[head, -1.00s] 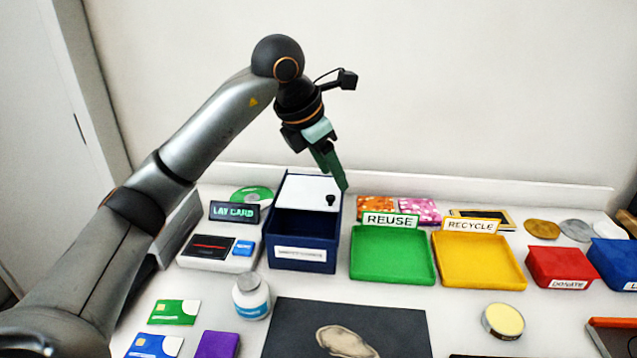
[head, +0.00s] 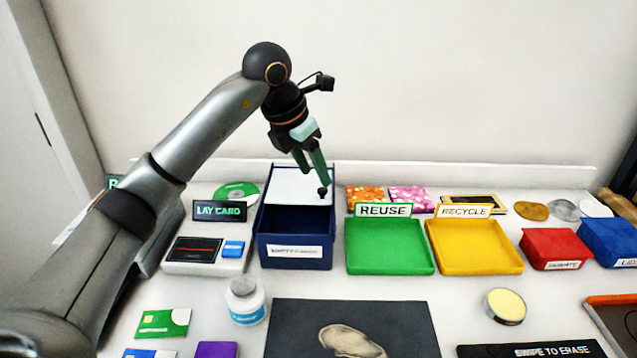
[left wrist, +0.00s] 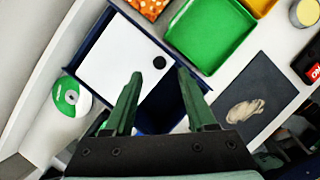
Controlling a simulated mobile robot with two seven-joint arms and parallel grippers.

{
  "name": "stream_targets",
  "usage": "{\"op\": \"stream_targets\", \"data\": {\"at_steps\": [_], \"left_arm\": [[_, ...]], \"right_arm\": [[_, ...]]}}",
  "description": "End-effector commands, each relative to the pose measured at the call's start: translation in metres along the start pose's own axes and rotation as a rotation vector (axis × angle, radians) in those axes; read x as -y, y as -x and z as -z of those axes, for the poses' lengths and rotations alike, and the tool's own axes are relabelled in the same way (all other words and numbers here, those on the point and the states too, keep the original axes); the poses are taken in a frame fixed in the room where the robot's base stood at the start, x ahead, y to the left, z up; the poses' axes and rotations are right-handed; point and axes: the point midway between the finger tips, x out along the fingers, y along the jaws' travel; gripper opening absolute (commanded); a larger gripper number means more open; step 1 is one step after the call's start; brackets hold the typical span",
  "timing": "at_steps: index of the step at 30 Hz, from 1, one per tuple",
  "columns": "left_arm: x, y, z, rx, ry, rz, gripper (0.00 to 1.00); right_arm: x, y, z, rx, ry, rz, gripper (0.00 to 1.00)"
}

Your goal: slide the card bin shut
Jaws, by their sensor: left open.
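The card bin (head: 296,262) is a dark blue box with a blurred white label on its front. Its white sliding lid (head: 297,184) covers the rear part and the front part is open, showing an empty-looking dark inside. A black knob (head: 322,192) stands near the lid's front right corner. My left gripper (head: 314,180) is open and its fingers point down at the knob. In the left wrist view the knob (left wrist: 159,62) appears between the fingertips (left wrist: 160,73) and slightly beyond them, over the white lid (left wrist: 122,58). I cannot tell whether a finger touches it. My right gripper is not seen.
A card reader (head: 207,254) with a LAY CARD sign stands left of the bin, a green disc (head: 236,191) behind it. The green REUSE tray (head: 390,270) is close on the right, then the yellow RECYCLE tray (head: 478,269).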

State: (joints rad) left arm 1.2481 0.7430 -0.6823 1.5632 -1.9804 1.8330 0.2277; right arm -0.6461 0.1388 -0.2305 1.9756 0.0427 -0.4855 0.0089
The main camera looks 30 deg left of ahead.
Motion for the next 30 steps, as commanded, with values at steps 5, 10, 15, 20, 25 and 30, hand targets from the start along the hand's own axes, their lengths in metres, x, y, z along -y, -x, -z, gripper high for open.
{"op": "stream_targets", "data": {"at_steps": [5, 10, 15, 20, 25, 30], "left_arm": [[0.000, -0.028, 0.000, -0.001, 0.000, 0.002, 0.56], [0.000, -0.040, 0.000, 0.001, -0.001, 0.001, 0.56], [0.000, -0.042, 0.000, 0.001, -0.001, 0.000, 0.56], [0.000, -0.041, 0.000, 0.001, -0.001, 0.000, 0.53], [0.000, -0.041, 0.000, 0.001, -0.001, 0.000, 0.34], [0.000, -0.041, 0.000, 0.001, -0.001, 0.000, 0.15]], "right_arm": [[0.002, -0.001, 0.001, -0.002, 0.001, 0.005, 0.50], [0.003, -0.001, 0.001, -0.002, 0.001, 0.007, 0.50], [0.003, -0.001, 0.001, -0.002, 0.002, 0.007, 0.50], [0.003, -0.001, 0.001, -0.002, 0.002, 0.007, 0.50], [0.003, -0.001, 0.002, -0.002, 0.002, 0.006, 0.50], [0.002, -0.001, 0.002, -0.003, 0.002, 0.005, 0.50]]}}
